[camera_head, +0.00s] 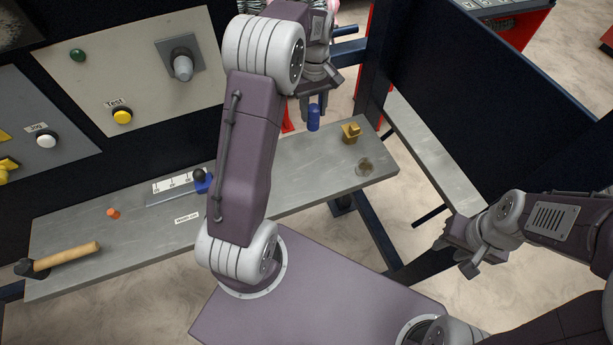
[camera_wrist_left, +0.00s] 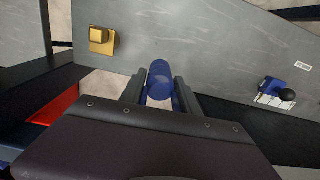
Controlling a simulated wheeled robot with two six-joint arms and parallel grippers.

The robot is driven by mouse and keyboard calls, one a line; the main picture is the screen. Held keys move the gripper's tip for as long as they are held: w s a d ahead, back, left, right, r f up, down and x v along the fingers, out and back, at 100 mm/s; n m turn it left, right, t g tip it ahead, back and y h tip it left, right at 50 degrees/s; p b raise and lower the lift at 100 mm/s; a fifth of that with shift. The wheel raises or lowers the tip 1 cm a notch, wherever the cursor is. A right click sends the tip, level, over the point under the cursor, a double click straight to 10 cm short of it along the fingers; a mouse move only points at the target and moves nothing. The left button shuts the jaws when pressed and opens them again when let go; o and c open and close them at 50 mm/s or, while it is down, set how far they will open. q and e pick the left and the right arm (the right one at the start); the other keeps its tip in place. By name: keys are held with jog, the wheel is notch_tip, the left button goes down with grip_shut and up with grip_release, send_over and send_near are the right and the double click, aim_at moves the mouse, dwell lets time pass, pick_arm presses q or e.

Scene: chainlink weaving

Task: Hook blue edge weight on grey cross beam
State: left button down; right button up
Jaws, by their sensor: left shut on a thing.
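The blue edge weight (camera_head: 314,117) is a small blue cylinder in my left gripper (camera_head: 311,108), above the back edge of the grey bench. In the left wrist view the weight (camera_wrist_left: 160,80) sits between the two dark fingers of my left gripper (camera_wrist_left: 161,92), which is shut on it. A long light-grey bar (camera_head: 432,152) runs at the right along a dark panel, apart from the weight; I cannot tell whether it is the grey cross beam. My right gripper (camera_head: 458,257) is at the lower right, with its fingers apart and empty.
A dark upright post (camera_head: 374,60) stands just right of my left gripper.

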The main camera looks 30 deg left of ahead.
pick_arm(q)
jog(key=shift+s, duration=0.1)
jog(key=s+d+f, duration=0.1)
jog(key=s+f, duration=0.2)
jog(key=s+d+f+p, duration=0.1)
jog(key=s+f, duration=0.3)
jog(key=s+d+f+p, duration=0.1)
jog(key=s+f, duration=0.2)
jog(key=s, duration=0.1)
jog(key=shift+d+f, duration=0.15)
jog(key=shift+d, duration=0.25)
jog(key=shift+w+f, duration=0.1)
jog(key=shift+f, duration=0.2)
jog(key=c, duration=0.9)
grip_release()
